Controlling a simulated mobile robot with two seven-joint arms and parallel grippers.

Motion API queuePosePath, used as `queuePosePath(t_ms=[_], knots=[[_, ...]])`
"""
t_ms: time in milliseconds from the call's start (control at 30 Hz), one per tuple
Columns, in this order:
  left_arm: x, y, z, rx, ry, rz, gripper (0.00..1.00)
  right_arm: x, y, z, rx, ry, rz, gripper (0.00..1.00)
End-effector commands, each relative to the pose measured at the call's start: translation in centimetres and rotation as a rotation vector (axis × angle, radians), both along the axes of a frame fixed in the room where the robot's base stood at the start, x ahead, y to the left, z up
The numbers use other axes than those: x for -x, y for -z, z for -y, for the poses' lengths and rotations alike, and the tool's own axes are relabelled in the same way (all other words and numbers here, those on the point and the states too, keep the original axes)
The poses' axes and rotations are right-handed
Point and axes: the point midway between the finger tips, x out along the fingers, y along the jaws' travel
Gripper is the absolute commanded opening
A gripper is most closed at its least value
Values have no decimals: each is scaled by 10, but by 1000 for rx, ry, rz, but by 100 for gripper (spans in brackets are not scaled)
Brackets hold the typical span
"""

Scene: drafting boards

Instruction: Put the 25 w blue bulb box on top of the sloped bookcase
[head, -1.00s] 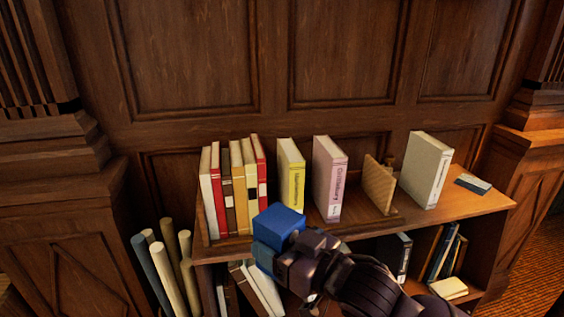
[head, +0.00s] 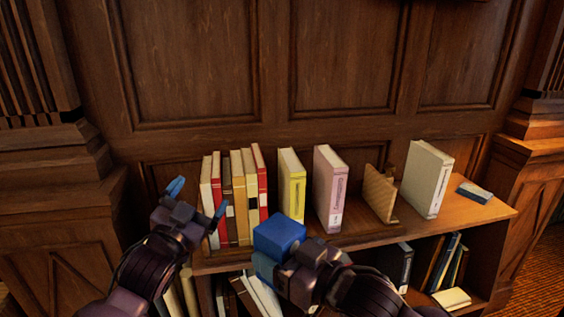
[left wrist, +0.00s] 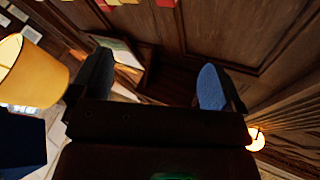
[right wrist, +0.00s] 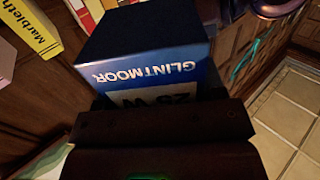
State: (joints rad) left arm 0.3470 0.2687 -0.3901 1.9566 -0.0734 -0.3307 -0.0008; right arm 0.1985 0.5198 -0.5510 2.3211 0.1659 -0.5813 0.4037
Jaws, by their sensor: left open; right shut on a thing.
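The blue bulb box (head: 279,232) is in my right gripper (head: 284,260), at the front edge of the bookcase top in the head view. In the right wrist view the box (right wrist: 150,50) shows the upside-down word GLINTMOOR and a partly covered wattage label. The sloped bookcase (head: 455,211) stands against the panelled wall, with books upright on its top. I cannot tell whether the box touches the top. My left gripper (head: 197,202) is open and empty, near the bookcase's left end; its blue-tipped fingers also show in the left wrist view (left wrist: 155,88).
A row of red, cream and brown books (head: 234,197), a yellow book (head: 292,185), a pink book (head: 330,190), a wooden stand (head: 379,193), a pale book (head: 427,180) and a small blue item (head: 475,192) occupy the top. Bare top lies toward the front right.

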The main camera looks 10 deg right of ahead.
Motion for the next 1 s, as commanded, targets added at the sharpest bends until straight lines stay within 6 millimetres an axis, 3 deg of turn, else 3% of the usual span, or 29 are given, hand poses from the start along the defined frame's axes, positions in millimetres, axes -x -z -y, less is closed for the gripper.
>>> queuePosePath(t_ms=[100, 467, 700, 1000], knots=[[-2, -42, 28, -45, 50, 114, 94, 0, 0, 0, 0, 0, 0, 40], [20, -151, 106, -194, 188, 478, 94, 0, 0, 0, 0, 0, 0, 40], [55, -210, 155, -313, 271, 754, 94, 0, 0, 0, 0, 0, 0, 40], [111, -261, 210, -481, 370, 1132, 94, 0, 0, 0, 0, 0, 0, 40]])
